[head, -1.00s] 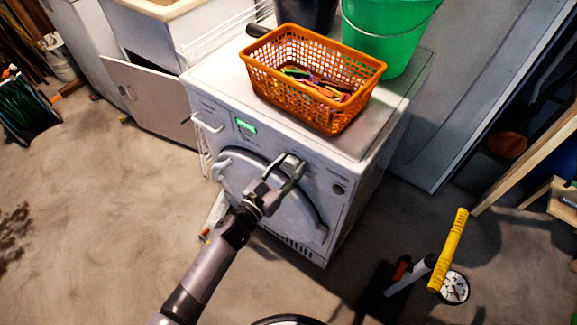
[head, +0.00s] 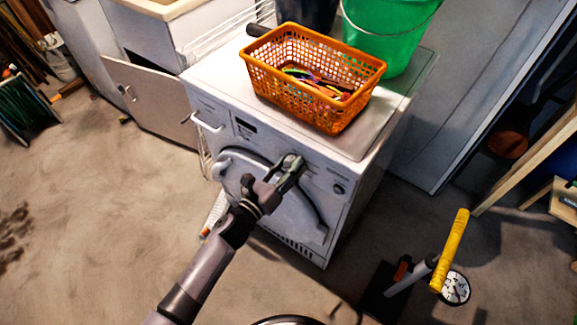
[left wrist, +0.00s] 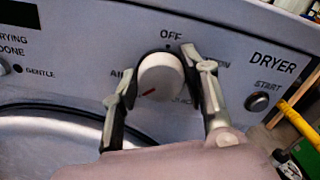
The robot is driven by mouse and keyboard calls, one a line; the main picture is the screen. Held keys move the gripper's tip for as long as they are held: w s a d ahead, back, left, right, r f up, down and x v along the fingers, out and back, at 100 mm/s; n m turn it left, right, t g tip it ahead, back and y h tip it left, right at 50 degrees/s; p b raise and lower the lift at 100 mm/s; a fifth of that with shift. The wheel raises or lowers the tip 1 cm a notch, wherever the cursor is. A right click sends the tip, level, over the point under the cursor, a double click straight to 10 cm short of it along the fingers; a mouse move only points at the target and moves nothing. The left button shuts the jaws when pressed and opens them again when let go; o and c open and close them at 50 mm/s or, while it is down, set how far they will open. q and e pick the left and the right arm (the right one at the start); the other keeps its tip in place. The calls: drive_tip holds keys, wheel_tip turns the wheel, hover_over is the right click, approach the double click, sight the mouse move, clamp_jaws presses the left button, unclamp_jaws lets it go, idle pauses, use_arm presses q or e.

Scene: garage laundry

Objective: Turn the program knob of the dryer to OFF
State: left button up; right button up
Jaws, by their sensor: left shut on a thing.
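The white dryer (head: 262,222) stands ahead with its front panel facing me. Its round white program knob (left wrist: 161,77) sits under the OFF label in the left wrist view. A short red mark shows low on the knob's face. My left gripper (head: 291,165) is shut on the knob, with one finger on each side of it; the same gripper (left wrist: 166,72) shows in the left wrist view. The fingers partly cover the labels around the knob. The dryer's display (head: 246,126) is dark. My right gripper is not in view.
An orange basket (head: 262,77) with several coloured pegs and a green bucket (head: 385,40) stand on the dryer. The START button (left wrist: 257,102) is right of the knob. A yellow-handled tool (head: 449,250) stands on the floor at right. Floor at left is mostly clear.

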use_arm(q)
drive_tip(key=n, duration=0.5)
drive_tip(key=shift+a+f+n, duration=0.1)
drive_tip(key=shift+n, duration=0.2)
drive_tip(key=n+p, duration=0.1)
drive_tip(key=n, duration=0.5)
drive_tip(key=shift+f, duration=0.1)
drive_tip(key=shift+s+d+f+n+b, duration=0.1)
drive_tip(key=shift+n+b, duration=0.05)
drive_tip(key=shift+n, duration=5.35)
drive_tip(key=shift+s+d+f+n+b, duration=0.1)
drive_tip(key=shift+d+n, duration=0.05)
drive_tip(key=shift+n, duration=5.35)
drive_tip(key=shift+s+d+f+n+b, duration=0.1)
drive_tip(key=shift+n+b, duration=0.05)
drive_tip(key=shift+n, duration=5.35)
drive_tip(key=shift+r, duration=0.1)
drive_tip(key=o, duration=1.1)
